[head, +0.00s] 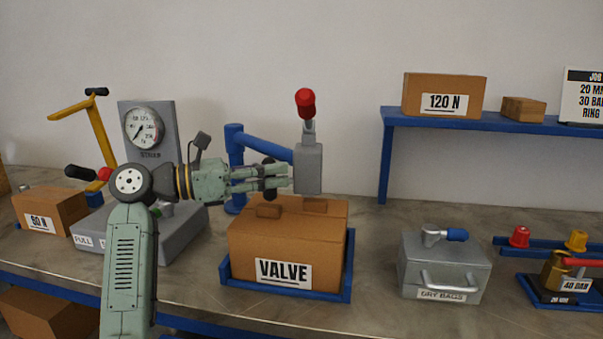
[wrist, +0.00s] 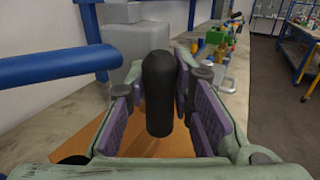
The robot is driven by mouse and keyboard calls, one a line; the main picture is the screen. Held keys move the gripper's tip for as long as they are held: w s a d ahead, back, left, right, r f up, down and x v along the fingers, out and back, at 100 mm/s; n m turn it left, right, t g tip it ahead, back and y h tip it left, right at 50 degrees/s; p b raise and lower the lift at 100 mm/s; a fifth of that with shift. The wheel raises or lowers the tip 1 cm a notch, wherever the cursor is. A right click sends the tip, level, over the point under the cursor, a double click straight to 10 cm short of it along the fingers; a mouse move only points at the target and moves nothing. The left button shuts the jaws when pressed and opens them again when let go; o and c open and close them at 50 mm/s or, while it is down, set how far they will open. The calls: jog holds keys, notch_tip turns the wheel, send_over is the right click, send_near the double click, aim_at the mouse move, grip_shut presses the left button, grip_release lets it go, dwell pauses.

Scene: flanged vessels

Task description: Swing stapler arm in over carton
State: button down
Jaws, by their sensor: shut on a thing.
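The stapler arm (head: 265,146) is a blue bar on a blue post behind the carton; it crosses the left of the wrist view (wrist: 50,67). It bears a grey stapler head (head: 308,168) with a red-knobbed lever (head: 306,103). The head appears above the carton's right back part; exact alignment is unclear. The brown carton (head: 250,240), labelled VALVE, sits in a blue tray (head: 351,262). My gripper (head: 275,181) comes from the left above the carton. Its fingers are shut on an upright black handle (wrist: 158,95), partly hidden by them in the head view.
A grey metal box (head: 445,268) and a valve fixture (head: 556,270) stand right. A blue shelf (head: 500,121) holds a 120 N carton. Bench between tray and metal box is clear.

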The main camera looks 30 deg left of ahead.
jog(key=shift+v, duration=2.2)
jog(key=shift+s+f, duration=0.1)
jog(key=shift+s, duration=0.05)
jog(key=c, duration=1.8)
grip_release()
jog(key=shift+s+a, duration=0.1)
jog(key=shift+o, duration=1)
jog(key=shift+s+a, duration=0.1)
jog(key=shift+a, duration=0.05)
jog(key=shift+o, duration=1)
jog(key=shift+d, duration=0.2)
jog(key=shift+w, duration=0.2)
jog(key=v, duration=1.2)
